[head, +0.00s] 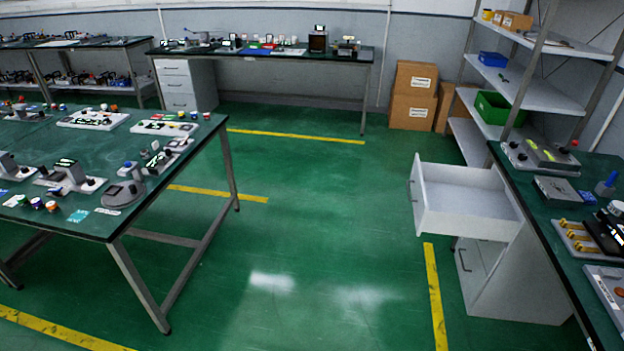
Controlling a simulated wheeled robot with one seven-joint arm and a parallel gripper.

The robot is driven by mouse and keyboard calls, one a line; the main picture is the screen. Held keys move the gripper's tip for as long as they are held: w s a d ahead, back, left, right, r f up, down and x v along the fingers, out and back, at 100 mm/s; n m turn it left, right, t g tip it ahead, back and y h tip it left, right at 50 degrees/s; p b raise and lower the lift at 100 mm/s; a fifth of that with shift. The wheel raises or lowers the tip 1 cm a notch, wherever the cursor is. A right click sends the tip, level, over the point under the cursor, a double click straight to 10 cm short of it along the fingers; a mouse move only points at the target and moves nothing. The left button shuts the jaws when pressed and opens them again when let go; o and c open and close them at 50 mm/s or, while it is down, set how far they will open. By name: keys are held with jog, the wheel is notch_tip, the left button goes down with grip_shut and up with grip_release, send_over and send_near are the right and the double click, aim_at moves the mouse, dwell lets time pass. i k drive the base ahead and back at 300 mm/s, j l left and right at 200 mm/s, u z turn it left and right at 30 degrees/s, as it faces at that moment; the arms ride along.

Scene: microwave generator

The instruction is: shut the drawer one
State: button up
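A white drawer (462,211) stands pulled far out to the left from the white cabinet (515,285) under the right-hand table. It looks empty inside. Its front panel (417,196) faces left and carries a handle (412,194). A lower drawer front with a handle (465,260) shows below it and looks shut. The rear end of the open drawer goes under the tabletop. My gripper is not in view.
A green-topped table (85,165) with devices stands at the left. The right table (560,190) also carries devices. A shelf rack (520,85) and cardboard boxes (412,95) stand behind the drawer. The green floor (320,240) between the tables is clear.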

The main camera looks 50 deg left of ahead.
aim_at(459, 201)
jog(key=j+u, duration=0.45)
jog(key=j, duration=0.15)
jog(key=j+u, duration=0.45)
jog(key=j, duration=0.2)
jog(key=i+j+u, duration=0.3)
jog(key=i, duration=0.65)
jog(key=i+u, duration=0.3)
jog(key=i, duration=0.6)
jog(key=i+l+u, duration=0.3)
jog(key=i, duration=0.65)
